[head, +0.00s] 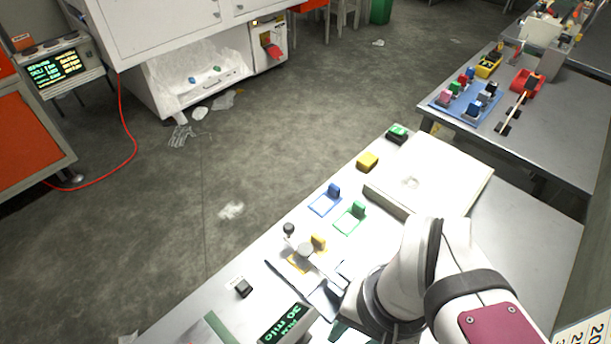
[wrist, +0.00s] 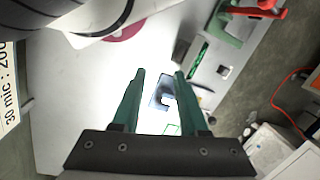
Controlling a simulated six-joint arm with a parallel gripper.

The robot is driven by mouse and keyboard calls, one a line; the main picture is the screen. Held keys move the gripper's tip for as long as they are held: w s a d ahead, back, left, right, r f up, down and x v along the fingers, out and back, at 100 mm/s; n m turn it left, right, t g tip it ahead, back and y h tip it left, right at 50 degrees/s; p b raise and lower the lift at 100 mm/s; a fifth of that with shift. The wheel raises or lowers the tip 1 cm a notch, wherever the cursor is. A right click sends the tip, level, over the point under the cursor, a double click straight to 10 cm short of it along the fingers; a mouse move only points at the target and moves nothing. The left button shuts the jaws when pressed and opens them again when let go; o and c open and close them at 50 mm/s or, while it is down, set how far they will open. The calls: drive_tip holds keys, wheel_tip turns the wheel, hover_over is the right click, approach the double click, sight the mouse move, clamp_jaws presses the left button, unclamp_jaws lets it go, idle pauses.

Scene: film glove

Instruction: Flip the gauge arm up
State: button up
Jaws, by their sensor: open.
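A lit green display also shows in the wrist view (wrist: 198,52). My gripper (wrist: 158,75) is open, its two green fingers apart with nothing held. A dark bluish piece (wrist: 164,92) shows beyond and between the fingers; I cannot tell if they touch it. In the head view my arm hides part of the lever's near end.
A blue frame (head: 324,201), a green frame (head: 350,218) and a yellow block (head: 367,161) lie on the bench behind the lever. A small black block (head: 244,288) is at the left edge. A pale box (head: 440,172) stands at the back right.

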drive_tip(key=shift+w+d+n+g, duration=0.15)
drive_tip(key=shift+n+g, duration=0.15)
drive_tip(key=shift+n, duration=0.2)
drive_tip(key=shift+c, duration=1.2)
drive_tip(key=w+n+h, duration=0.1)
drive_tip(key=n, duration=0.1)
drive_tip(key=w+n+g+h, duration=0.1)
drive_tip(key=n+h, duration=0.1)
drive_tip(key=w+d+f+n+h, duration=0.1)
drive_tip(key=n, duration=0.1)
drive_tip(key=shift+w+f+g, duration=0.1)
drive_tip(key=shift+w+g, duration=0.2)
drive_tip(key=shift+g, duration=0.1)
clamp_jaws()
drive_tip(key=w+a+f+n+t+h, duration=0.65)
drive_tip(key=w+a+n+h, duration=0.45)
drive_tip(key=n, duration=0.6)
drive_tip(key=w+a+f+n+t+y, duration=0.1)
drive_tip(key=a+f+n+t, duration=0.1)
drive_tip(key=a, duration=0.1)
drive_tip(key=a+f+n+t+y, duration=0.1)
drive_tip(key=a+f+n+t, duration=0.1)
drive_tip(key=a+n, duration=0.1)
drive_tip(key=w+a+f+n+t+y, duration=0.1)
drive_tip(key=a+f+n+t, duration=0.1)
drive_tip(key=a+n, duration=0.1)
drive_tip(key=shift+w+a, duration=0.1)
drive_tip(key=shift+w, duration=0.2)
